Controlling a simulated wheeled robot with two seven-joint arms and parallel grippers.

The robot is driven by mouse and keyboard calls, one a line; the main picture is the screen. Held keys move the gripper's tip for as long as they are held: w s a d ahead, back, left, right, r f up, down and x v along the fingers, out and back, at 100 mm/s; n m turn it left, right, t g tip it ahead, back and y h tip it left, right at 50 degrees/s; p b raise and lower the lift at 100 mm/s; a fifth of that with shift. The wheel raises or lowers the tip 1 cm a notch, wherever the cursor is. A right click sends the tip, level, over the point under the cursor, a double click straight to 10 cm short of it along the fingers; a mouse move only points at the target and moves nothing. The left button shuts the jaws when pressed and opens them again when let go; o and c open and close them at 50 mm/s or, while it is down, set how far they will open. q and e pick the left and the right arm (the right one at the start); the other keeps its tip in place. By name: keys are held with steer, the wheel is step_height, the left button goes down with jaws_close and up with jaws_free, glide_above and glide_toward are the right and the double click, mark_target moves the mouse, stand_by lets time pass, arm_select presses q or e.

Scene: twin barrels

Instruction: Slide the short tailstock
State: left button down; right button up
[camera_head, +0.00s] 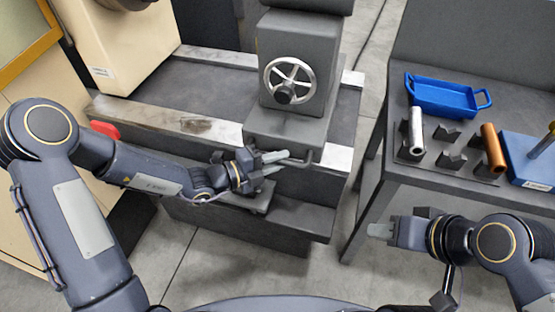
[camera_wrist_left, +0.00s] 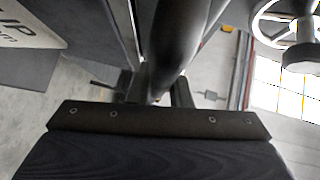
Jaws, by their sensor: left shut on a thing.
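The tailstock (camera_head: 296,45) is a dark grey block with a silver spoked handwheel (camera_head: 290,80) on its front. It sits across the lathe bed, and its lower base (camera_head: 285,133) overhangs the near rail. A grey bar handle (camera_head: 307,160) projects at the bottom of that base. My left gripper (camera_head: 278,162) is shut on this handle. In the left wrist view a dark rounded bar (camera_wrist_left: 180,40) runs between the fingers, and the handwheel (camera_wrist_left: 305,30) shows at the upper right. My right gripper (camera_head: 380,230) is away from the tailstock, over the floor; its finger gap is unclear.
The lathe bed (camera_head: 230,140) has pale worn rails, with a beige headstock (camera_head: 120,45) at the left. On the right, a dark table (camera_head: 400,180) holds a blue tray (camera_head: 441,97), a silver cylinder (camera_head: 416,130), a copper cylinder (camera_head: 493,148) and a blue block (camera_head: 530,160).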

arm_select(q)
steer(key=shift+w+a+r+p, duration=0.1)
steer(key=shift+a+p, duration=0.1)
steer(key=shift+p, duration=0.1)
steer(key=a+p, duration=0.1)
steer(key=a, duration=0.1)
steer(key=w+a+p, duration=0.1)
steer(key=a+p, duration=0.1)
steer(key=w+a+p, duration=0.1)
steer(key=a, duration=0.1)
steer(key=shift+w+a+r+p, duration=0.15)
steer(key=shift+a+r+p, duration=0.05)
steer(key=shift+a+p, duration=0.2)
steer(key=w+a+p, duration=0.3)
steer(key=a, duration=0.6)
steer(key=shift+f, duration=0.35)
steer(key=shift+a, duration=0.15)
steer(key=c, duration=1.7)
jaws_free()
steer(key=o, duration=0.4)
steer(key=shift+a, duration=0.1)
